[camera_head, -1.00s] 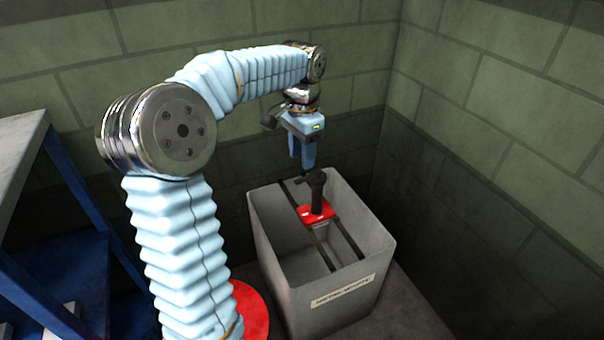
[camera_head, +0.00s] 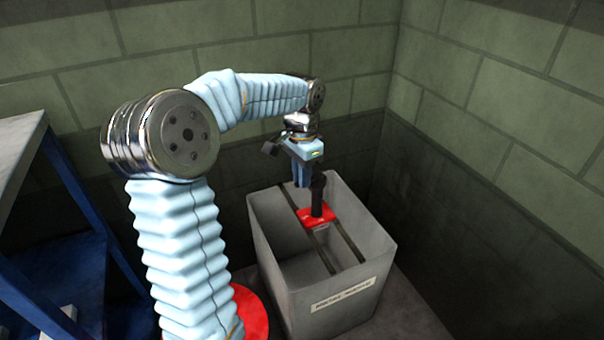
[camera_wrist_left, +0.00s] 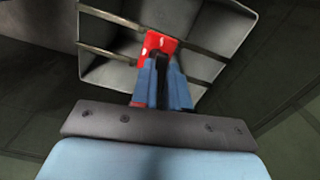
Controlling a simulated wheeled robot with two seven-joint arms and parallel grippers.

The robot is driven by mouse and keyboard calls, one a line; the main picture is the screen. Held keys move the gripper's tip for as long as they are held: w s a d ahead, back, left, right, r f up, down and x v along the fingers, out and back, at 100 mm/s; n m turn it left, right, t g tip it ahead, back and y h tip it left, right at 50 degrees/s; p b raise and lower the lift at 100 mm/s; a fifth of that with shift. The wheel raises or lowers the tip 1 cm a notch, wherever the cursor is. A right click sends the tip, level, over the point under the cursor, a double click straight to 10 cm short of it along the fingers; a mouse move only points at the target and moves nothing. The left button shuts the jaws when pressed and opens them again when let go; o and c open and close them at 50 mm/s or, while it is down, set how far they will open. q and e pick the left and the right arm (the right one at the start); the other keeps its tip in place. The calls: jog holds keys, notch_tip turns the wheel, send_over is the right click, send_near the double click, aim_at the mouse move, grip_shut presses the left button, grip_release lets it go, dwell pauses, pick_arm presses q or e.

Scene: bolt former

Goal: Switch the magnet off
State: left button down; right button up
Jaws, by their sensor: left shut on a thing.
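The magnet is a red block (camera_head: 316,217) with a black upright handle (camera_head: 319,192). It rests across two dark bars over the open top of a grey bin (camera_head: 350,292). The red block also shows in the left wrist view (camera_wrist_left: 158,44). My left gripper (camera_head: 303,182) is at the top of the handle, pointing down. In the left wrist view its blue fingers (camera_wrist_left: 161,88) are closed about the dark handle part, just in front of the red block. The exact contact is partly hidden by the fingers. My right gripper is not in view.
The bin has a white label on its front and stands in a corner between two block walls (camera_head: 480,110). A blue-framed shelf (camera_head: 75,190) stands at the left. Beside the bin is a red round surface (camera_head: 252,312), partly behind my arm.

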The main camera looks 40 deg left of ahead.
pick_arm(q)
jog(key=shift+w+a+r+m+p, duration=0.1)
jog(key=shift+a+r+m+p, duration=0.1)
jog(key=shift+m+p, duration=0.5)
jog(key=shift+w+a+f+m+p, duration=0.1)
jog(key=shift+a+f+m+p, duration=0.1)
jog(key=shift+m+p, duration=0.1)
jog(key=c, duration=1.1)
grip_release()
notch_tip(320, 180, up, 14)
jog(key=shift+f+p, duration=0.1)
jog(key=shift+p, duration=0.8)
